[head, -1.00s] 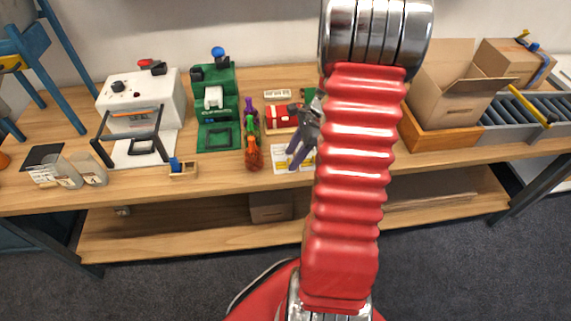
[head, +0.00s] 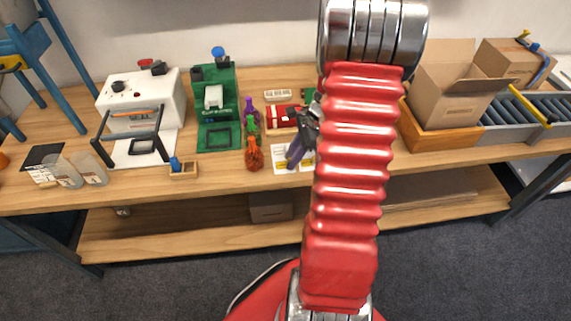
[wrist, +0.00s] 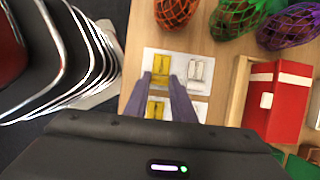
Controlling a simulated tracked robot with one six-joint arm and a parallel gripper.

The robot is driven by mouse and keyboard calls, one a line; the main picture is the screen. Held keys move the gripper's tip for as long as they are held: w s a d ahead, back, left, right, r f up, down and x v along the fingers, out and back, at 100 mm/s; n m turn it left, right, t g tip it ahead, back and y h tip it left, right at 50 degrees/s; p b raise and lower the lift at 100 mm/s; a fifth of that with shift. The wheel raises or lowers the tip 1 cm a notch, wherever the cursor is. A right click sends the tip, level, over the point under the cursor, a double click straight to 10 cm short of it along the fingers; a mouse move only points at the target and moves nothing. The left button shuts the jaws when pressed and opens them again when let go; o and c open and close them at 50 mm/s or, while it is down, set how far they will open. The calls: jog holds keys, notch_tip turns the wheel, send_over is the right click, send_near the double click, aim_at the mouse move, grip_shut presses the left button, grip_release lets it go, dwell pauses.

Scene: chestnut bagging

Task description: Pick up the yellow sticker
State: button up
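A white sticker sheet (wrist: 205,85) lies flat on the wooden table, with yellow stickers and pale grey ones. One yellow sticker (wrist: 162,66) shows just beyond and between my fingertips; another yellow sticker (wrist: 155,109) shows between the fingers. In the head view the sheet (head: 280,158) is partly covered by my gripper (head: 298,152).
Orange, green and purple net bags (head: 254,158) stand left of the sheet. A red and white box (head: 285,117) in a wooden tray is behind it. A green device (head: 217,135) and a white sealing machine (head: 145,98) stand further left. A cardboard box (head: 440,92) is at right.

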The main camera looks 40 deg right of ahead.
grip_shut()
notch_tip(320, 180, up, 10)
dwell(0.8)
jog(key=shift+s, duration=0.1)
dwell(0.4)
